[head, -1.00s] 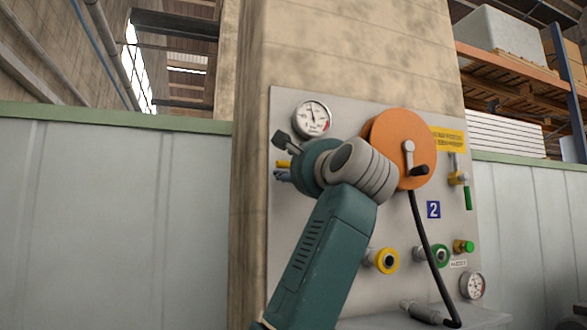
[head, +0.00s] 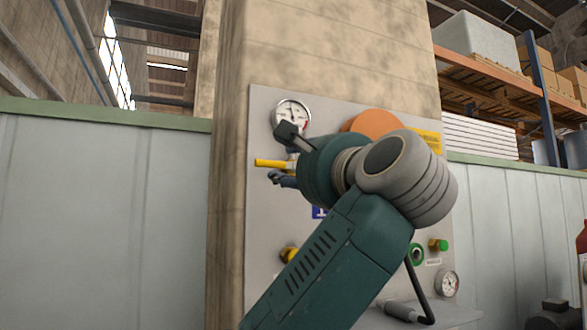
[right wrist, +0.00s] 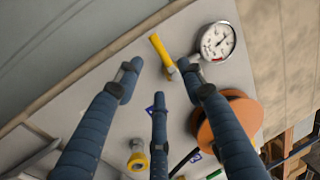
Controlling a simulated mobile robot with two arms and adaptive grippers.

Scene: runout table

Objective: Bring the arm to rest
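My right arm rises from the bottom of the head view, in front of a grey wall panel (head: 262,235). My right gripper (head: 281,178) shows only in small part there, as dark blue fingers beside a yellow handle (head: 270,163). In the right wrist view my right gripper (right wrist: 160,88) has its blue fingers spread, with nothing held between them. The yellow handle (right wrist: 160,48) lies beyond the fingertips in that view; I cannot tell the gap. My left gripper is in neither view.
The panel bears a gauge (head: 293,113), an orange reel (head: 375,122) largely hidden by my arm, a green fitting (head: 439,245) and a lower gauge (head: 447,283). A black hose ends in a grey nozzle (head: 400,311). Pale wall panels (head: 80,220) flank the pillar.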

